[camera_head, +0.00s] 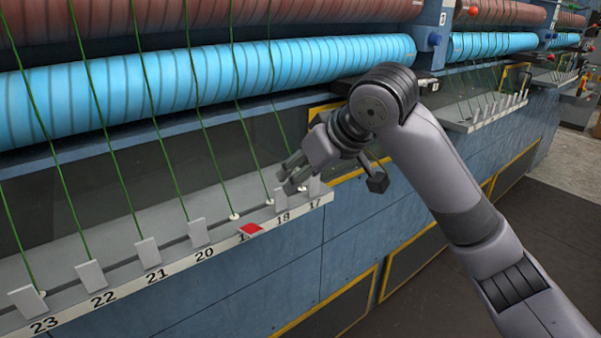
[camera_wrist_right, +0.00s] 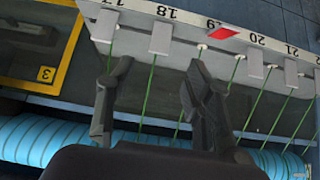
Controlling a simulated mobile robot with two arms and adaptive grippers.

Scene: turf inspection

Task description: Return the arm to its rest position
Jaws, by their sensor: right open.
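My right arm (camera_head: 455,195) comes in from the right in the head view. Its gripper (camera_head: 287,178) is over the numbered ledge near tags 17 and 18. In the right wrist view the right gripper (camera_wrist_right: 150,95) has its two fingers apart with nothing solid held between them. A green strand shows between the fingers, and I cannot tell whether it touches them. A red marker (camera_head: 250,230) lies on the ledge at the 19 position; it also shows in the right wrist view (camera_wrist_right: 223,32). My left gripper is not in view.
The numbered ledge (camera_head: 180,262) carries several white tabs and green strands. A blue wrapped roller (camera_head: 200,78) runs above it, with a brown roller (camera_head: 290,12) higher. A second ledge (camera_head: 488,112) stands at the right. Dark floor (camera_head: 500,240) is open at the lower right.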

